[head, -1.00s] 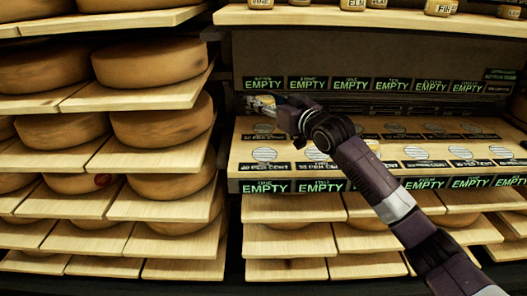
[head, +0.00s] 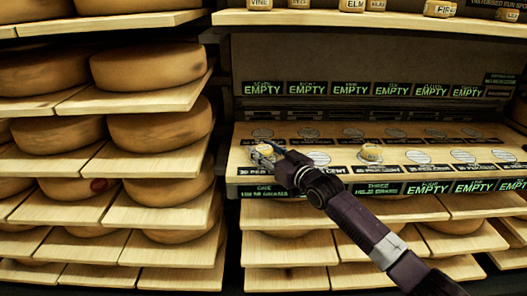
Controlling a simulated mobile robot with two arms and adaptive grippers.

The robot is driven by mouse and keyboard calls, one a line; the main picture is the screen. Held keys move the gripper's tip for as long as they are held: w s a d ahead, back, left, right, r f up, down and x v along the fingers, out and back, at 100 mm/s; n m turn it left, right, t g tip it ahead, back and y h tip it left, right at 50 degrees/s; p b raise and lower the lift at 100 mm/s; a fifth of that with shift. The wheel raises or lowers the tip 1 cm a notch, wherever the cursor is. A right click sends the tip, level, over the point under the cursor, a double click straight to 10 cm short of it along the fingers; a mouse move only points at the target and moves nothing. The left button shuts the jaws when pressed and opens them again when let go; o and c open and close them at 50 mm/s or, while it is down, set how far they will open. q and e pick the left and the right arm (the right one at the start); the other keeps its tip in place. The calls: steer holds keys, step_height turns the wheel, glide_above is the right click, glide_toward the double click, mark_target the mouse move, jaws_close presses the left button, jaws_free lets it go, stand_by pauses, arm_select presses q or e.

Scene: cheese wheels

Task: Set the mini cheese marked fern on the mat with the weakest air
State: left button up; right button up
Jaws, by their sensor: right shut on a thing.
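My right gripper (head: 266,152) is shut on a small yellowish mini cheese (head: 262,149) with a pale marked top; the mark is too small to read. It is at the leftmost front mat of the wooden shelf board (head: 330,185), whose display (head: 264,191) shows words other than EMPTY. I cannot tell whether the cheese rests fully on the mat. Another mini cheese (head: 370,152) stands on the third front mat, and its display (head: 378,188) also reads as holding something. Front mats, such as the fourth (head: 418,157), carry per cent labels, mostly illegible. My left gripper is not in view.
More mini cheeses stand on the upper shelf (head: 330,20), among them ELM (head: 352,5) and FIR (head: 440,8). A back row of mats has displays reading EMPTY (head: 350,89). Large cheese wheels (head: 150,66) fill racks at the left. My right arm crosses the front right.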

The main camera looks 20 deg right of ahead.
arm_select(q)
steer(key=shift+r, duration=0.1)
arm_select(e)
steer(key=o, duration=1.2)
steer(key=shift+s, duration=0.15)
arm_select(q)
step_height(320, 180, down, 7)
steer(key=p, duration=0.2)
arm_select(e)
steer(key=v, duration=1.1)
steer(key=shift+s+d+r, duration=0.1)
steer(key=shift+s, duration=0.3)
